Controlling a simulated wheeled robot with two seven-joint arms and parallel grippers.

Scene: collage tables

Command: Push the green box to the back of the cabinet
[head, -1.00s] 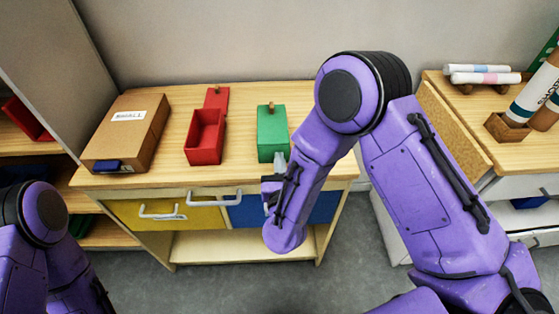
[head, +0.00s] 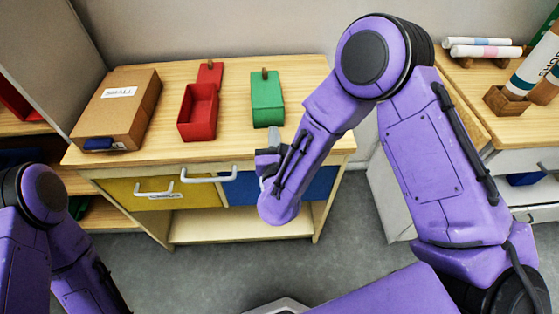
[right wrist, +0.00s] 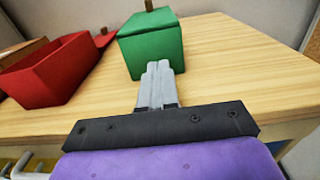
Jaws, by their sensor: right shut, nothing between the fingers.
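The green box (head: 267,104) has a small brown knob on its lid and stands on the wooden top of the cabinet (head: 225,142), right of centre. In the right wrist view the green box (right wrist: 152,48) is straight ahead of the fingers. My right gripper (head: 274,138) is shut and empty, at the front side of the green box. In the right wrist view the right gripper's fingertips (right wrist: 158,68) overlap the box's lower front edge; I cannot tell whether they touch it. My left gripper is out of view; only part of the left arm shows at lower left.
An open red box (head: 198,113) with its red lid (head: 210,73) behind stands left of the green box. A cardboard box (head: 117,112) is further left. Bare tabletop lies behind the green box, up to the wall.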

